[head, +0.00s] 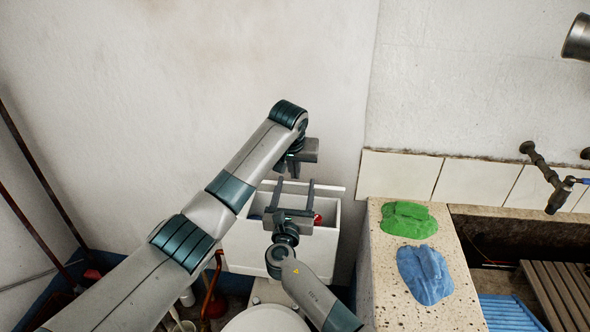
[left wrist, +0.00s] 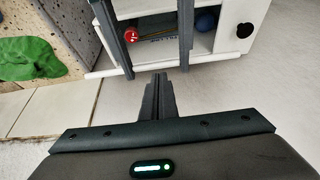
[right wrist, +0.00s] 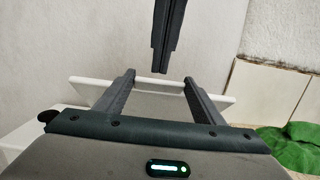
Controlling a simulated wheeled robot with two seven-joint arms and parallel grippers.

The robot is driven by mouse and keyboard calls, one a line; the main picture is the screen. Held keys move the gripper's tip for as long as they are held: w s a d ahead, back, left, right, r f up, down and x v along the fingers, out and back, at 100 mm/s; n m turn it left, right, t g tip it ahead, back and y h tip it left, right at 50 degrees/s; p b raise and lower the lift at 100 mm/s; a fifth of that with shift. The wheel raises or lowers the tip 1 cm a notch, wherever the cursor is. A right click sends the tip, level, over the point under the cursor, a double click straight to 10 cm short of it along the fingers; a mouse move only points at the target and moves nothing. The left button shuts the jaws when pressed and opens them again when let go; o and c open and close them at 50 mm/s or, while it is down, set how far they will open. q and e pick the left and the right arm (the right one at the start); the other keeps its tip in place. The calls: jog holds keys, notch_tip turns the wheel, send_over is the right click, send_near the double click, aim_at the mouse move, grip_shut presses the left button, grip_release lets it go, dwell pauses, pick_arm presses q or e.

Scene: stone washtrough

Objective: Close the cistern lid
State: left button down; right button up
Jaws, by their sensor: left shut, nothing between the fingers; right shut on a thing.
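The white cistern (head: 245,245) stands open against the wall in the head view. Its lid (head: 334,188) shows as a thin white strip along the cistern's back edge, and as a white bar in the left wrist view (left wrist: 222,57) and right wrist view (right wrist: 85,83). My right gripper (head: 294,184) reaches over the open cistern, its fingers spaced apart with their tips at the lid; it is shut on the lid. My left gripper (head: 290,172) is shut and empty, just behind and above the lid. Its closed fingers hang at the top of the right wrist view (right wrist: 165,40).
A red item (left wrist: 130,37) and a blue item (left wrist: 206,20) show inside the cistern. A green cloth (head: 408,219) and a blue cloth (head: 425,274) lie on the stone ledge (head: 385,300) at the right. A round white lid or seat (head: 266,320) is below the cistern.

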pick_arm(q)
jog(key=shift+f, duration=0.1)
pick_arm(e)
jog(key=shift+f, duration=0.3)
jog(key=shift+d, duration=0.1)
pick_arm(q)
jog(key=shift+s+a+f, duration=0.1)
jog(key=shift+s+f, duration=0.75)
jog(key=shift+s, duration=0.1)
pick_arm(e)
jog(key=shift+w+r, duration=0.15)
jog(key=shift+r, duration=0.05)
jog(key=o, duration=1.5)
pick_arm(q)
jog(key=shift+w+f, duration=0.1)
jog(key=shift+w, duration=0.2)
pick_arm(e)
jog(key=shift+w+f, duration=0.15)
pick_arm(q)
jog(key=shift+s+r, duration=0.1)
jog(key=shift+r, duration=0.15)
pick_arm(e)
jog(key=shift+s, duration=0.35)
jog(key=v, duration=1.1)
jog(key=shift+f, duration=0.1)
